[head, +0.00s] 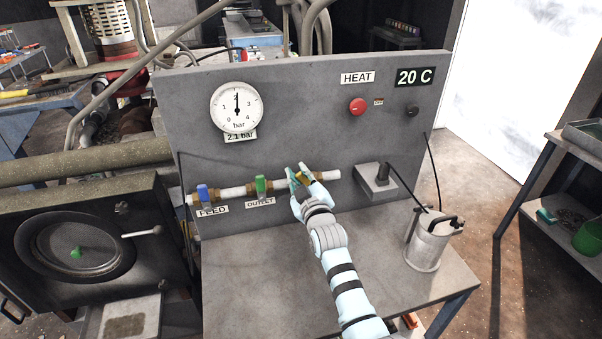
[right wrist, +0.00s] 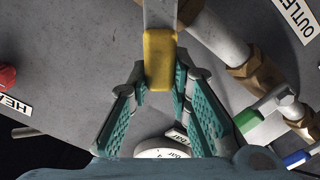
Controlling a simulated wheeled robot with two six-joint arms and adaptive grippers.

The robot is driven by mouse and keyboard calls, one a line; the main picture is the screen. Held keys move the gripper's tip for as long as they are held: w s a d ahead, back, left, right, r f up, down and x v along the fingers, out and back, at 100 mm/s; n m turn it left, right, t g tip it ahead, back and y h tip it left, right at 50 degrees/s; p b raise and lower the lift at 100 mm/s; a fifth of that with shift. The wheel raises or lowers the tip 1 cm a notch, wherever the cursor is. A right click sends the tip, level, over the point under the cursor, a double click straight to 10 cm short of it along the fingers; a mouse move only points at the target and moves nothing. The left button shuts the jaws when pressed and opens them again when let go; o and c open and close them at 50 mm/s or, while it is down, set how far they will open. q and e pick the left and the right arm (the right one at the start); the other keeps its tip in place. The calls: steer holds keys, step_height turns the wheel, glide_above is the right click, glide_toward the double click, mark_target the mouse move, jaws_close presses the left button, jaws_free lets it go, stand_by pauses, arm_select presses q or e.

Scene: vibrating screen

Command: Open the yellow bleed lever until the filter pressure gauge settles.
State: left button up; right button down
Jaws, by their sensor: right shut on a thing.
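The yellow bleed lever (head: 304,178) sits at the right part of the white pipe, mostly covered by my right gripper (head: 299,177) in the head view. In the right wrist view, the yellow handle (right wrist: 160,58) is between the two teal fingers of my right gripper (right wrist: 163,82), which is shut on it. The round filter pressure gauge (head: 236,107) is on the upper left of the panel. Its needle points almost straight up, and the label below reads 2.1 bar. My left gripper is not in view.
A blue FEED lever (head: 203,192) and a green OUTLET lever (head: 261,185) stand left of my gripper on the pipe. A red HEAT button (head: 357,106) is higher up. A metal canister (head: 428,248) stands on the right of the bench (head: 262,285). The bench's front left is clear.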

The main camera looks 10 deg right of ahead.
stand_by(0.3)
steer(key=c, duration=1.4)
jaws_free()
steer(key=shift+c, duration=0.2)
